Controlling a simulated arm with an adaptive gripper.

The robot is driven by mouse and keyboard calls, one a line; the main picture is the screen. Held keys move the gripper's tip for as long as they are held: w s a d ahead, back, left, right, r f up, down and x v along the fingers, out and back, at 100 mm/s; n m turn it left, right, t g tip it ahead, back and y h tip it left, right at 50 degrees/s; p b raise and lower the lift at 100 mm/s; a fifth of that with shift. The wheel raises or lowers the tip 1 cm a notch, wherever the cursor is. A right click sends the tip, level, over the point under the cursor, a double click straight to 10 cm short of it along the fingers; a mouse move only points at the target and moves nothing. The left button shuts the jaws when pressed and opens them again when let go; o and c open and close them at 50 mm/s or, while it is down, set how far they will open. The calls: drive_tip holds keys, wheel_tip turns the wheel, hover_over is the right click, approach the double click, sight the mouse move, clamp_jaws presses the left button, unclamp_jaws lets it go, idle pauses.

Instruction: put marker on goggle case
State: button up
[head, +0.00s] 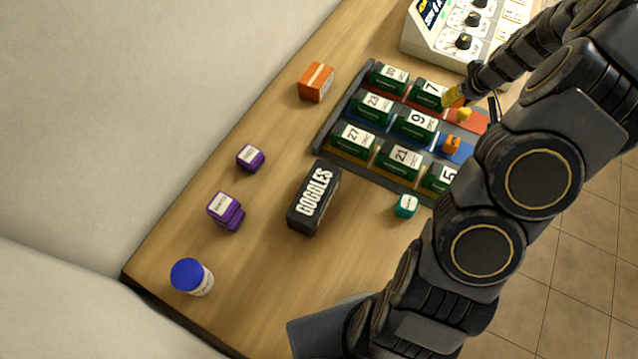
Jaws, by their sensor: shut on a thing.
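The goggle case (314,198) is a black box with white GOGGLES lettering, lying on the wooden table left of the numbered rack. My gripper (464,103) is at the rack's upper right, far from the case. It is shut on a small yellow piece (452,97), which seems to be the marker. Another yellow bit (464,114) shows just below, and I cannot tell whether it is the same piece. The fingers are small and partly hidden. Nothing lies on top of the case.
The rack (324,138) holds several green numbered blocks and an orange piece (452,145). A teal cube (405,206), purple boxes (226,210), a blue-capped jar (192,276) and an orange box (316,82) stand around the case. A white dial panel (432,40) is at the top.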

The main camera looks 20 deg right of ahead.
drive_tip(key=a+n+g+y, duration=0.2)
drive_tip(key=a+n+y, duration=0.3)
drive_tip(key=a+n, duration=0.95)
drive_tip(key=r+n+g, duration=0.2)
drive_tip(key=n+g, duration=0.4)
drive_tip(key=n, duration=0.9)
hover_over(315, 190)
drive_tip(key=shift+h, duration=0.4)
drive_tip(key=shift+w+d+f, duration=0.1)
drive_tip(key=shift+d+f, duration=0.05)
drive_tip(key=shift+f, duration=1.15)
drive_tip(key=shift+w+d+f, duration=0.1)
drive_tip(key=shift+w+f, duration=0.05)
drive_tip(key=shift+f, duration=1.2)
drive_tip(key=shift+w+d+f, duration=0.1)
drive_tip(key=shift+d+f, duration=0.05)
drive_tip(key=shift+f, duration=1.15)
drive_tip(key=o, duration=0.6)
drive_tip(key=shift+f, duration=0.15)
drive_tip(key=shift+o, duration=1.2)
